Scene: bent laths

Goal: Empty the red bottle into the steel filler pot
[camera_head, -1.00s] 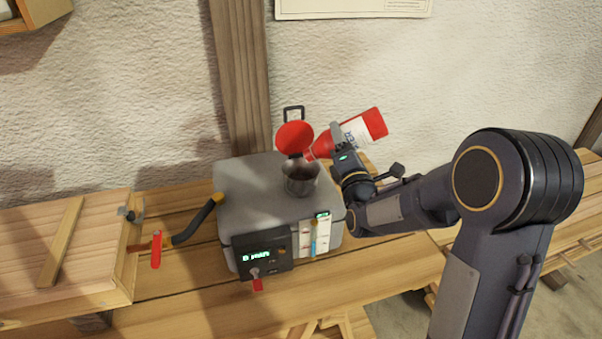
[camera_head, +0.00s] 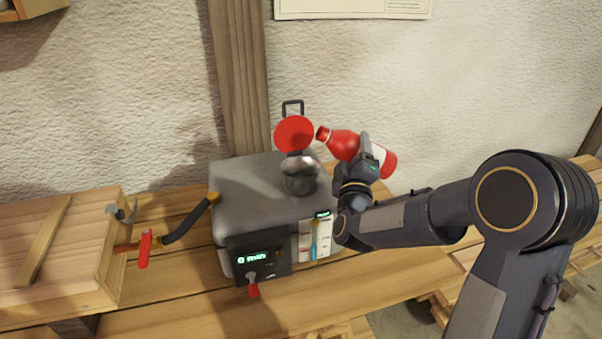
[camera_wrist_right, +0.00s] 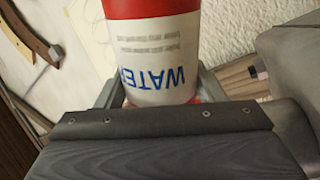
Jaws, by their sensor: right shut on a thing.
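The red bottle (camera_head: 345,144) has a white label, which reads "WATER" in the right wrist view (camera_wrist_right: 158,50). My right gripper (camera_head: 366,155) is shut around its body. The bottle is tilted, with its neck up and to the left, its base lower right. Its mouth is above and to the right of the steel filler pot (camera_head: 299,180), apart from it. The pot stands on top of a grey box, its round red lid (camera_head: 294,134) swung up behind. No stream shows at the mouth. I cannot see inside the pot or bottle. My left gripper is not in view.
The grey box (camera_head: 240,190) has a lit display and a red-tipped lever (camera_head: 252,290) on its front. A black hose (camera_head: 190,220) leaves its left side. A wooden box (camera_head: 60,250) stands at the left of the bench. The wall is close behind.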

